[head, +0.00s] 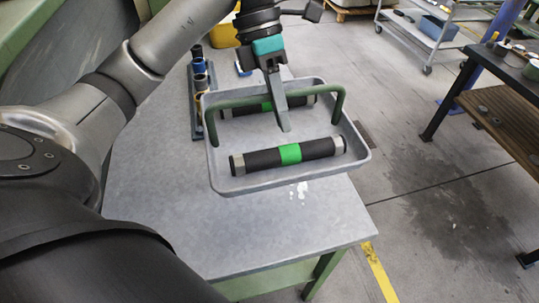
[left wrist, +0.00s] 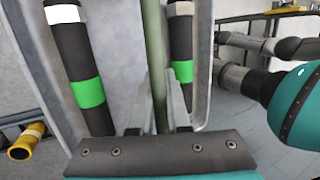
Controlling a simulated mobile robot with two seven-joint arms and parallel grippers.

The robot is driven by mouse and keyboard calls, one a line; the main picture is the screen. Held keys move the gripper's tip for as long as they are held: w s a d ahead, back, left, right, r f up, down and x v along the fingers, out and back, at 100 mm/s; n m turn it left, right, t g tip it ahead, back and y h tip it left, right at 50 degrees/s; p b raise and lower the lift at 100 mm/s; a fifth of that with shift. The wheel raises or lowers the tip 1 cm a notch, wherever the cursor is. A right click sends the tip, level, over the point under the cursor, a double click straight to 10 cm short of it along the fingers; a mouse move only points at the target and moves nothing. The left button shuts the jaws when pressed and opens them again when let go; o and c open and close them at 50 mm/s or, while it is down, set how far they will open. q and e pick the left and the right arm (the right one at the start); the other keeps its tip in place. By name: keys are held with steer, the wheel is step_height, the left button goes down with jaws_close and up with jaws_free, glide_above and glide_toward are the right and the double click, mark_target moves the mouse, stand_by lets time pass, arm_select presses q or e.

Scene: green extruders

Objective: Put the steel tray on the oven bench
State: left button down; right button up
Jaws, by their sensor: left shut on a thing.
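The steel tray (head: 222,178) is a shallow grey tray with rounded corners and a green arched handle (head: 238,102). Two black rollers with green bands lie in it, a near one (head: 262,160) and a far one partly hidden behind the handle and gripper. My left gripper (head: 282,122) comes down from above and is shut on the middle of the handle. The left wrist view shows the handle bar (left wrist: 155,50) between the fingers. The tray is over a grey-topped bench (head: 150,190) with green legs, and its right end reaches past the bench edge. My right gripper is not in view.
A rack of small parts (head: 201,85) stands on the bench behind and left of the tray. A dark table (head: 510,75) is at the right, and a wheeled cart (head: 425,35) is at the back. The bench's front part and the floor between are clear.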

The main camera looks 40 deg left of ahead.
arm_select(q)
step_height(320, 180, down, 17)
steer(key=b, duration=0.3)
steer(key=shift+a+f, duration=0.1)
steer(key=shift+f, duration=0.1)
steer(key=shift+f, duration=0.1)
steer(key=c, duration=1.3)
jaws_free()
steer(key=shift+f, duration=0.15)
steer(key=o, duration=0.4)
